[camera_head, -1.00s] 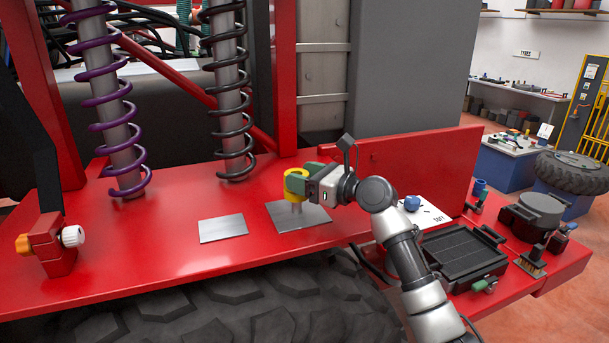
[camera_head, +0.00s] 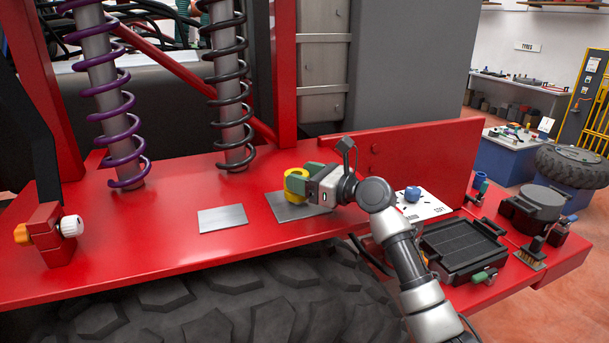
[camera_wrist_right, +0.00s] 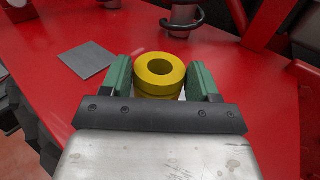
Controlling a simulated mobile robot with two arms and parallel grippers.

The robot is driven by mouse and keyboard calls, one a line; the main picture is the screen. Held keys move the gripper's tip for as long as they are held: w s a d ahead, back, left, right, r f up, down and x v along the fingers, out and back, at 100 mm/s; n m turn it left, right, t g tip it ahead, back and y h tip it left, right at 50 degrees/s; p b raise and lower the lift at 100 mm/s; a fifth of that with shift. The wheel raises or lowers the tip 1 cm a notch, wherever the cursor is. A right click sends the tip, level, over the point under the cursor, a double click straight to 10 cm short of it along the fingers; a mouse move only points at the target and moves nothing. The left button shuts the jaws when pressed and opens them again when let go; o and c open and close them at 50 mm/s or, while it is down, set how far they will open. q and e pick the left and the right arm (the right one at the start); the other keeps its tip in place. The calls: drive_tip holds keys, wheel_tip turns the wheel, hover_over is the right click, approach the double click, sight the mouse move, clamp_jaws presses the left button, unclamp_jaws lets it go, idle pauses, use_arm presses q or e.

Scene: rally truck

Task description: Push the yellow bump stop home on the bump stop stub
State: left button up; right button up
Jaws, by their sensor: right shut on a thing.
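The yellow bump stop (camera_head: 294,185) is a short ring-shaped block over the right-hand grey metal plate (camera_head: 318,211) on the red deck. My right gripper (camera_head: 301,179) is shut on it, reaching in from the right. In the right wrist view the bump stop (camera_wrist_right: 160,73) sits upright between the two green finger pads, its dark hole facing up. The bump stop stub is hidden under the bump stop. The bump stop looks low, close to the plate, but I cannot tell whether it touches. My left gripper is not in view.
A second bare plate (camera_head: 222,219) lies left of it. A purple coil spring (camera_head: 119,130) and a black one (camera_head: 234,100) stand behind. A red upright panel (camera_head: 420,165) is behind my right arm. A black tray (camera_head: 461,251) is at right. The tyre (camera_head: 230,305) is below the deck edge.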

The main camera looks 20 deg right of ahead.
drive_tip(key=shift+f, duration=0.8)
drive_tip(key=o, duration=1.1)
drive_tip(key=shift+b, duration=0.3)
